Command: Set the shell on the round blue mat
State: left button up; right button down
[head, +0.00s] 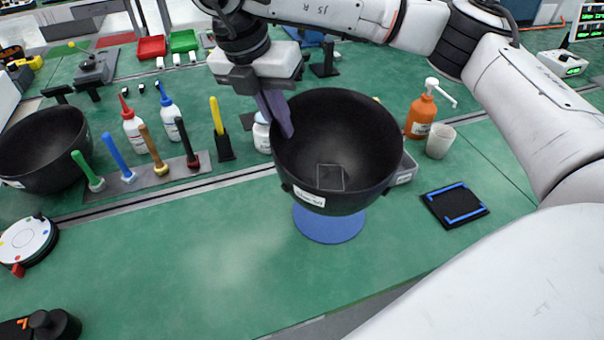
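A large black bowl-like shell (375,140) with a white label on its front is at the centre of the head view. My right gripper (280,118) comes down at its left rim, with the purple-grey fingers closed on the shell wall. The round blue mat (330,228) lies on the green bench below the shell; its front part shows and the shell hides the rest. The shell appears held over the mat, but I cannot tell how large the gap is. My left gripper is not in view.
A second black shell (40,150) stands at the far left. A strip of colored-handled tools (130,180) and glue bottles (133,130) are left of the held shell. An orange pump bottle (420,118), a white cup (440,142) and a black pad (455,205) are right. The front bench is clear.

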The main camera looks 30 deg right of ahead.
jog(key=f, duration=0.5)
jog(key=shift+s+f+p, duration=0.15)
jog(key=shift+s+p, duration=0.15)
jog(key=shift+p, duration=0.05)
notch_tip(320, 180, down, 4)
jog(key=shift+f, duration=0.1)
jog(key=c, duration=2)
grip_release()
jog(key=shift+w, duration=0.1)
jog(key=b+v, duration=0.1)
jog(key=v, duration=1.1)
